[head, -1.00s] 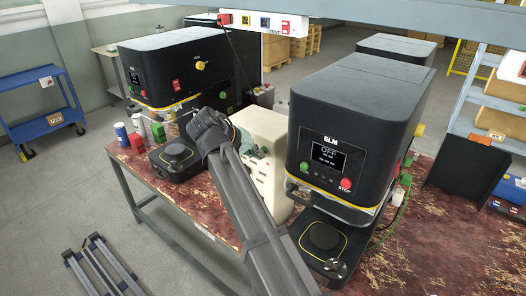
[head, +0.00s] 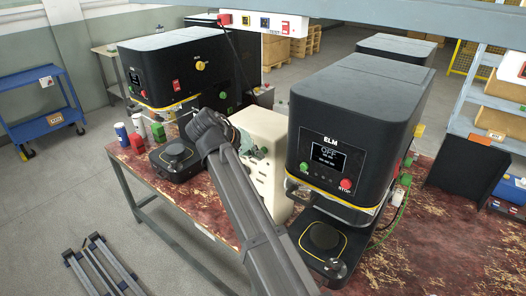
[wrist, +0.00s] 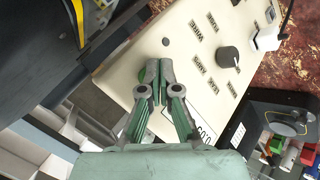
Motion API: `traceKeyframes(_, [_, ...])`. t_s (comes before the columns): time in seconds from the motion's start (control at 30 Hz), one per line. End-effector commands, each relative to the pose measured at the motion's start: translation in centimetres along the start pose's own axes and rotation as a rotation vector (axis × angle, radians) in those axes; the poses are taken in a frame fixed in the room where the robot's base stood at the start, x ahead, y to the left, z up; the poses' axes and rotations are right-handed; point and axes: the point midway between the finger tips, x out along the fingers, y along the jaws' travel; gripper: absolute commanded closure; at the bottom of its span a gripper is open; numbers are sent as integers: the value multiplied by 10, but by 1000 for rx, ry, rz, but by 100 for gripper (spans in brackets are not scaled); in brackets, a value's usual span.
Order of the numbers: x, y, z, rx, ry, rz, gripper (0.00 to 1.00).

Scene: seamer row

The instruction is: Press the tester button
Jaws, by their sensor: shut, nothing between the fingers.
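The tester is a cream box (head: 268,128) on the red worn bench, between two black seamers. Its panel (wrist: 190,62) fills much of the wrist view, with printed labels, a large dark knob (wrist: 228,57), a small dark round piece (wrist: 165,41) and a readout (wrist: 205,133). I cannot tell for certain whether the small round piece is the button. My gripper (wrist: 152,72) is shut and empty, its green fingers in front of the panel. The fingertips appear just short of the round piece; contact cannot be judged. In the head view my arm largely hides the gripper.
The right seamer (head: 350,120) stands close beside the tester, with its screen reading OFF. The left seamer (head: 175,65) stands behind my wrist. A blue cart (head: 45,110) is on the floor.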

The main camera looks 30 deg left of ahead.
Motion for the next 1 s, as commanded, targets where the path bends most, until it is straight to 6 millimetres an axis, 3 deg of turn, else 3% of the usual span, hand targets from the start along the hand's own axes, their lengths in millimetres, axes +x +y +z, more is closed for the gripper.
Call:
traceKeyframes(0.63, [-9,-6,7,0,0,0,100])
traceKeyframes(1.0, [-30,-22,22,-2,1,0,100])
